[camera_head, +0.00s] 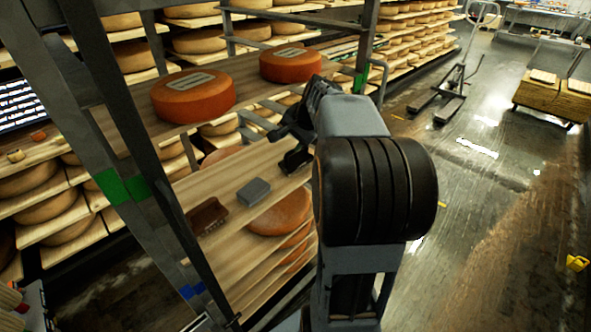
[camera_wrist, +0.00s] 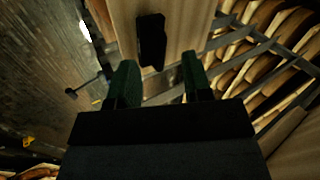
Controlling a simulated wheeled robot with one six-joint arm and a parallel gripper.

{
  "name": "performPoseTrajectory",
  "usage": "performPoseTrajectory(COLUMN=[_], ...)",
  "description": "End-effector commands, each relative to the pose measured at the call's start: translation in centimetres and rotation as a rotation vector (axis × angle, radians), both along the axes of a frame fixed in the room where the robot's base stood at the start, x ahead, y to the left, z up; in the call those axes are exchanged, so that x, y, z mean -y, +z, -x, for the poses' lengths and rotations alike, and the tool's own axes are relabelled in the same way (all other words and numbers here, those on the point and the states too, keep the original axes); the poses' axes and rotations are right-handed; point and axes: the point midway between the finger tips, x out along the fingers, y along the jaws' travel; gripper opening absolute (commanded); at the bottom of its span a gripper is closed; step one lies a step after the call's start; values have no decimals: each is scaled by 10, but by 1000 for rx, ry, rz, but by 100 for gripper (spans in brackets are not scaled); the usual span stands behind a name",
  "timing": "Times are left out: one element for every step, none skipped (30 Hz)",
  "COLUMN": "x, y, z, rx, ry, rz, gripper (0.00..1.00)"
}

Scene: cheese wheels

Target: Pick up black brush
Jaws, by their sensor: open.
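The black brush (camera_wrist: 151,38) shows in the wrist view as a dark oblong on a pale wooden shelf board (camera_wrist: 186,22). It lies ahead of my gripper (camera_wrist: 158,68), in line with the gap between the two dark green fingers. The fingers are apart and nothing is between them. In the head view my gripper (camera_head: 287,146) is over the right end of the middle shelf (camera_head: 228,180). Dark shapes there merge, so I cannot tell the brush from the fingers.
A grey block (camera_head: 254,191) and a brown brush-like object (camera_head: 207,216) lie on the same shelf, left of my gripper. Orange cheese wheels (camera_head: 193,97) sit on the shelf above. Metal rack posts (camera_head: 118,110) stand left.

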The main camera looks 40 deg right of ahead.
Motion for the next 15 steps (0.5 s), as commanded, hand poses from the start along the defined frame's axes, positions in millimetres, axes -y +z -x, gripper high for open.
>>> performPoseTrajectory(x=[24,34,45,52,57,62,64,65,65,64,64,63,63,62,61], y=[-8,-9,-10,-12,-14,-19,-22,-26,-32,-37,-41,-47,-51,-56,-61], z=[-4,-6,-8,-10,-12,-16,-18,-22,-26,-29,-33,-37,-40,-42,-46], rx=[12,20,29,35,39,44,47,48,48,48,48,49,48,48,48], ry=[-73,-108,-145,-167,-184,-200,-208,-214,-218,-218,-217,-216,-214,-214,-214], rz=[-33,-50,-69,-81,-89,-99,-104,-108,-110,-110,-111,-110,-110,-110,-108], gripper=[45,45,45,45,45,45,45,45,45,45,45,45,45,45,45])
